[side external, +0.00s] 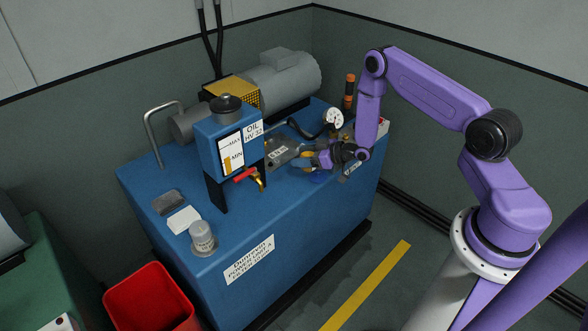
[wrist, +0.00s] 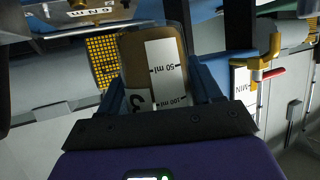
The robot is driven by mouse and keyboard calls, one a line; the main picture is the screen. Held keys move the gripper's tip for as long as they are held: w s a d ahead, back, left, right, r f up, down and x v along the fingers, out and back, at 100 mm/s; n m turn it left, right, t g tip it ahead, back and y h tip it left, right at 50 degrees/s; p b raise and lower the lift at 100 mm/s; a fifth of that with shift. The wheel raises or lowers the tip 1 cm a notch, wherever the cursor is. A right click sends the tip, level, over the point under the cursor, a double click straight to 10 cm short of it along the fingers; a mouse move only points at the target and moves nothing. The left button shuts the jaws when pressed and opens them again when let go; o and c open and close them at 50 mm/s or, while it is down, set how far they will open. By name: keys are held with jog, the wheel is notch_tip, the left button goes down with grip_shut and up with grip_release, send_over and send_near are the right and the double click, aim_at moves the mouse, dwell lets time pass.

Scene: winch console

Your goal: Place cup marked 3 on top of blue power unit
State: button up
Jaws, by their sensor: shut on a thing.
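The cup marked 3 (wrist: 152,55) shows in the wrist view with brown contents and a white label reading "50 ml" and "100 ml". My gripper (wrist: 160,92) is shut on it, one finger on each side. In the side view my gripper (side external: 314,160) is low over the right part of the blue power unit (side external: 285,235), right of the oil tank. The cup is small and partly hidden there, and I cannot tell whether it touches the unit's top.
The oil tank (side external: 206,148) with a red-handled tap (side external: 244,175) stands left of my gripper. A motor (side external: 285,78) and a gauge (side external: 333,118) are behind.

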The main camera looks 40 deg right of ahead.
jog(key=shift+w+d+f, duration=0.15)
jog(key=shift+w+f, duration=1.1)
jog(key=shift+f, duration=0.25)
jog(key=shift+w+d+f, duration=0.15)
jog(key=shift+w+f, duration=1.1)
jog(key=shift+f, duration=1.8)
jog(key=shift+f, duration=0.1)
jog(key=o, duration=1.2)
